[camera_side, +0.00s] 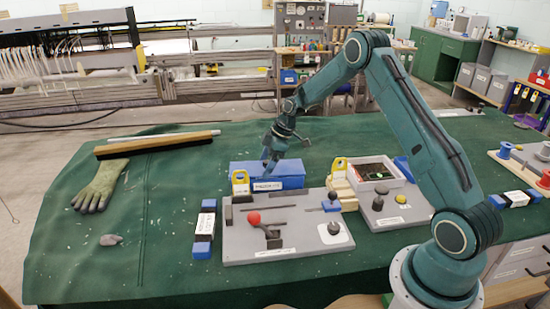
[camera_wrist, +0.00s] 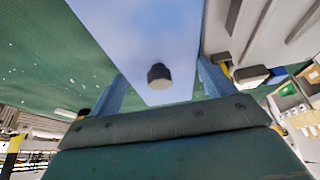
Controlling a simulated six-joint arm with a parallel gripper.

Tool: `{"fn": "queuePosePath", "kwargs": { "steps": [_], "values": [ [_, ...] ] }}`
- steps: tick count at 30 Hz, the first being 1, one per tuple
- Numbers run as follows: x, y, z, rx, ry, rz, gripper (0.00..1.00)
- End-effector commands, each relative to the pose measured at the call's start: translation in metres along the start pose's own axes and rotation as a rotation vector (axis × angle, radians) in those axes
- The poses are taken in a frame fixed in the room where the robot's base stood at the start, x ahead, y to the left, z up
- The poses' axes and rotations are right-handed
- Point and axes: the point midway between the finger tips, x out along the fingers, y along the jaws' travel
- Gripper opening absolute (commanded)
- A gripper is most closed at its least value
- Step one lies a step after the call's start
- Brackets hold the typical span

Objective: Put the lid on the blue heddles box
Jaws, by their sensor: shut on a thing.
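The blue heddles box (camera_side: 291,183) stands on the green cloth behind the grey tool board in the side view, with a white label on its front. My gripper (camera_side: 269,161) is low over its top, pointing down. In the wrist view, the pale blue lid (camera_wrist: 140,35) with a dark round knob (camera_wrist: 159,76) fills the space ahead of my gripper (camera_wrist: 160,88). My gripper is shut on the lid, with one blue finger on each side. The side view is too small to tell whether the lid touches the box. The box opening is not visible.
The grey tool board (camera_side: 290,243) with a red ball (camera_side: 253,218) lies in front of the box. A yellow-handled item (camera_side: 240,182) stands close at its front left. A grey tray (camera_side: 378,173) is to the right.

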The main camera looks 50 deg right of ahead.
Motion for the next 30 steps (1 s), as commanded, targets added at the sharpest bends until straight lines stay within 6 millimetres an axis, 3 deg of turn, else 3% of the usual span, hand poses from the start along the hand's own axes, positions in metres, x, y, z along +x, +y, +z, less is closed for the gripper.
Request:
{"fn": "queuePosePath", "kwargs": {
  "steps": [24, 25, 27, 30],
  "values": [
    [0.0025, 0.0002, 0.0010, 0.000, 0.001, 0.001, 0.57],
    [0.0025, 0.0002, 0.0010, 0.000, 0.001, 0.001, 0.84],
    [0.0025, 0.0002, 0.0010, 0.000, 0.001, 0.001, 0.98],
    [0.0025, 0.0002, 0.0010, 0.000, 0.000, 0.000, 1.00]
  ]
}}
